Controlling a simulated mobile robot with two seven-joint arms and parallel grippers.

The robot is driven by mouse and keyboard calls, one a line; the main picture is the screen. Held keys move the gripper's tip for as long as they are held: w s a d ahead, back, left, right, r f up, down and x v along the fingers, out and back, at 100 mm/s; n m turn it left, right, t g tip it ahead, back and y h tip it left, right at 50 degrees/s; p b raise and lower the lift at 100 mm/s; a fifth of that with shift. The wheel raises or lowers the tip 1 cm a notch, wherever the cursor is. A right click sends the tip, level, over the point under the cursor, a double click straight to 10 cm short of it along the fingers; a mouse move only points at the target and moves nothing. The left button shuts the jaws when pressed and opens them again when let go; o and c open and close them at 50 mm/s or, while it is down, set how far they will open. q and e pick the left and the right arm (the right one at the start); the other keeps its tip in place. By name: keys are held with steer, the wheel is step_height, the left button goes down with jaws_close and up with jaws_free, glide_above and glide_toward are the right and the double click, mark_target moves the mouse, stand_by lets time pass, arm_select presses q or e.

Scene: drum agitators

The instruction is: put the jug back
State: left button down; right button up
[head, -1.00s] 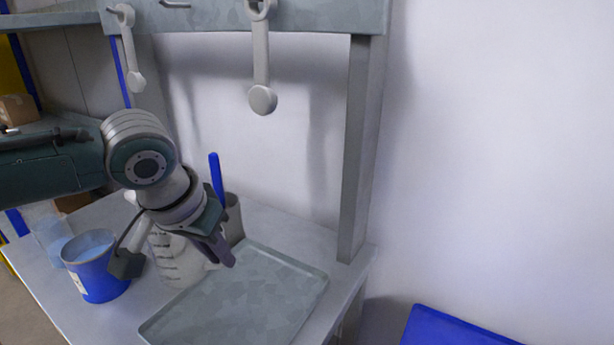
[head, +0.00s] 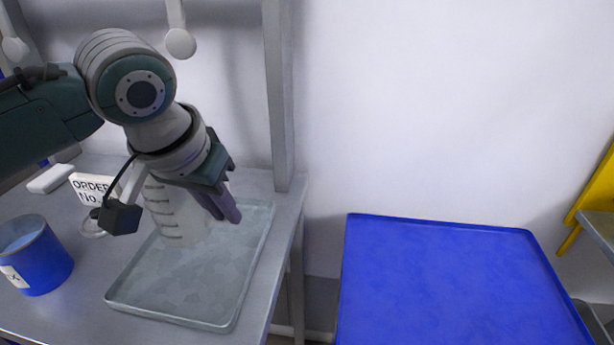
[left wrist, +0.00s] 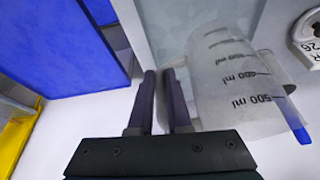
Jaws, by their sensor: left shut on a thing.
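The jug (head: 172,215) is a translucent measuring jug with dark graduation marks. In the head view it appears upright over the back left part of the grey tray (head: 185,285). I cannot tell whether its base touches the tray. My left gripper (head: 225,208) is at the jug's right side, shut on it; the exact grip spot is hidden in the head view. In the left wrist view the jug (left wrist: 235,85) is close against the right finger of my left gripper (left wrist: 165,75). My right gripper is not in view.
A blue cup (head: 38,262) stands at the left of the grey bench. A bench post (head: 278,100) rises at the back right. A wide, empty blue surface (head: 445,280) lies right of the bench, beyond a gap.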

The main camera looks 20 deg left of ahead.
arm_select(q)
step_height(320, 180, down, 7)
steer(key=shift+f+b, duration=0.1)
steer(key=shift+b, duration=0.45)
arm_select(e)
steer(key=shift+d+f, duration=0.1)
steer(key=shift+f, duration=0.6)
arm_select(q)
steer(key=shift+f, duration=0.15)
arm_select(e)
steer(key=shift+f, duration=0.1)
arm_select(q)
steer(key=c, duration=0.9)
jaws_free()
steer(key=shift+o, duration=0.2)
